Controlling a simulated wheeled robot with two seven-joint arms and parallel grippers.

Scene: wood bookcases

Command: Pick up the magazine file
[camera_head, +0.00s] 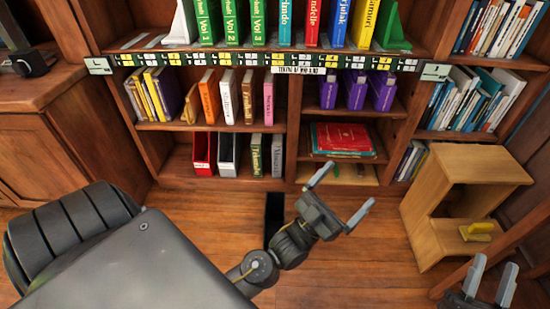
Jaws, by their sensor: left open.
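A red file-like holder (204,153) and a white-grey one (228,154) stand upright side by side on the lower left shelf of the bookcase. A tall, narrow black box-like thing (274,212) stands on the floor in front of the bookcase; I cannot tell if it is a magazine file. My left gripper (341,194) is open and empty, right of the black thing, with its fingers toward the bookcase. My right gripper (493,268) is at the lower right edge, its fingers apart with nothing between them, far from the holders.
The wooden bookcase (290,147) holds upright books and a red stack (342,138). A wooden step stool (458,190) with a yellow thing (481,231) stands right. A wooden cabinet (60,135) is left. Floor between the black thing and the stool is mostly clear beyond my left gripper.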

